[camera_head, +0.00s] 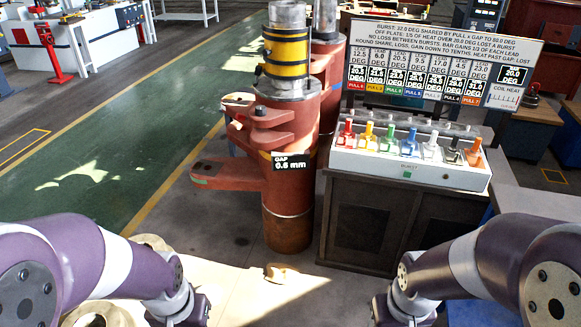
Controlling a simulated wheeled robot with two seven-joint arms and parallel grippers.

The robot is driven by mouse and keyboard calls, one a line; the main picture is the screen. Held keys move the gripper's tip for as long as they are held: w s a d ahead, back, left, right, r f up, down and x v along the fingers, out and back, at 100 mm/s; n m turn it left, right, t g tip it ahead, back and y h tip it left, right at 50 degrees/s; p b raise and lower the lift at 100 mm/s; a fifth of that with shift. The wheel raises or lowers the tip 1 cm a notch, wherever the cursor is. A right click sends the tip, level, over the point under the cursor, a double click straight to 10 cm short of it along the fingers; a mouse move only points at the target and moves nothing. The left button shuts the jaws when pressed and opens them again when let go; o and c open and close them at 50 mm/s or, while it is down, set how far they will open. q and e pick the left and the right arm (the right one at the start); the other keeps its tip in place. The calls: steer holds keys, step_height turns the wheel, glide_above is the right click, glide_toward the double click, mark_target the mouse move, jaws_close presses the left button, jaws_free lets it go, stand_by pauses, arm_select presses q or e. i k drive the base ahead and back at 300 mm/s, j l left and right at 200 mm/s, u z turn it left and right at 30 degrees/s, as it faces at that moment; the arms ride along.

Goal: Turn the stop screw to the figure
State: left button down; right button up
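A red machine column (289,190) with a yellow-and-black banded roller (287,52) stands at centre. A tag on it (290,162) reads "GAP 0.6 mm". A small dark knob (260,111) sits on its upper red bracket; I cannot tell whether this is the stop screw. A board (440,60) carries text on burst, pull and gap above rows of degree figures. A white console (410,164) below it has several coloured levers and a green button marked "BURST" (407,175). My forearms enter from both lower corners; both grippers are below the frame.
A dark cabinet (366,225) under the console stands right of the column. A red bracket arm (230,174) juts left from the column. A small tan piece (281,272) lies on the floor in front. The green floor lane (110,135) at left is clear.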

mark_target(260, 111)
steer(key=z, duration=0.35)
steer(key=i+j+z, duration=0.15)
steer(key=z, duration=0.6)
steer(key=i+j+z, duration=0.25)
steer(key=j, duration=0.4)
steer(key=i+j+z, duration=0.25)
steer(key=j, duration=0.4)
steer(key=j+z, duration=0.3)
steer(key=j, duration=0.4)
steer(key=j+z, duration=0.25)
steer(key=j, duration=1.35)
steer(key=i+j, duration=0.1)
steer(key=j, duration=0.7)
